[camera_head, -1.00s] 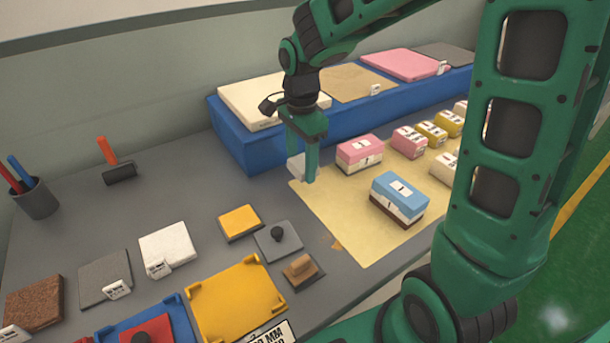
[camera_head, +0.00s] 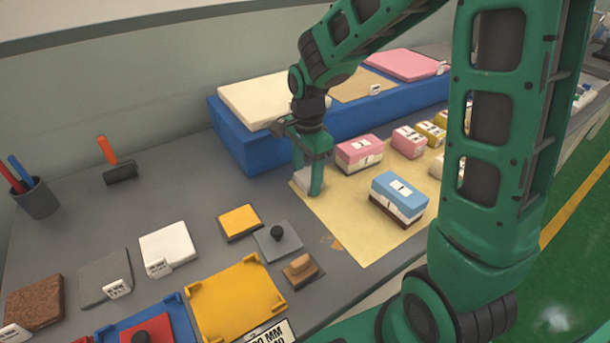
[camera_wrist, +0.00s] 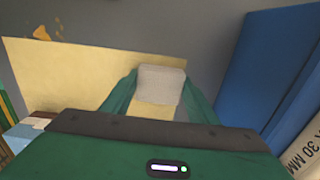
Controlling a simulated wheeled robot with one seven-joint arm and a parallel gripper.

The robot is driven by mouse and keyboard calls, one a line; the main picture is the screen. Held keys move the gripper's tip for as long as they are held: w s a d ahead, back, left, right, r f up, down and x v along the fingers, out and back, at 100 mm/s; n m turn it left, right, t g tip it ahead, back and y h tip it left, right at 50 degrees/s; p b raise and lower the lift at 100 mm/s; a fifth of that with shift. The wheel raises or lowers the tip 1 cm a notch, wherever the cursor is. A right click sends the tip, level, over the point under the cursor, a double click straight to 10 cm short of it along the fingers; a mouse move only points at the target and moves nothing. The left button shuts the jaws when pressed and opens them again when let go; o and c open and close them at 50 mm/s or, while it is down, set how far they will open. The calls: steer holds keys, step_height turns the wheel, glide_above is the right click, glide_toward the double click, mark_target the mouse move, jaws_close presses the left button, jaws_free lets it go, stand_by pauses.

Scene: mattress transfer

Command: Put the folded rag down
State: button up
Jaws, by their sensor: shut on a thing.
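The folded rag (camera_head: 301,182) is a small whitish block held between the fingers of my gripper (camera_head: 310,183). In the head view it is low over the left corner of the yellow mat (camera_head: 355,220), partly hidden by a green finger. In the wrist view the rag (camera_wrist: 161,84) sits between the fingertips (camera_wrist: 160,90), near the mat's edge (camera_wrist: 70,75) and the grey table. I cannot tell whether the rag touches the surface.
A blue platform (camera_head: 240,140) with pads on top stands just behind my gripper. Pink (camera_head: 359,153) and blue (camera_head: 399,194) blocks stand on the mat to the right. A yellow sponge (camera_head: 239,222) and a grey plate (camera_head: 278,241) lie front left. Bare grey table (camera_head: 185,190) lies to the left.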

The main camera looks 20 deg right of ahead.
steer(key=shift+s+f, duration=0.1)
steer(key=shift+f, duration=0.15)
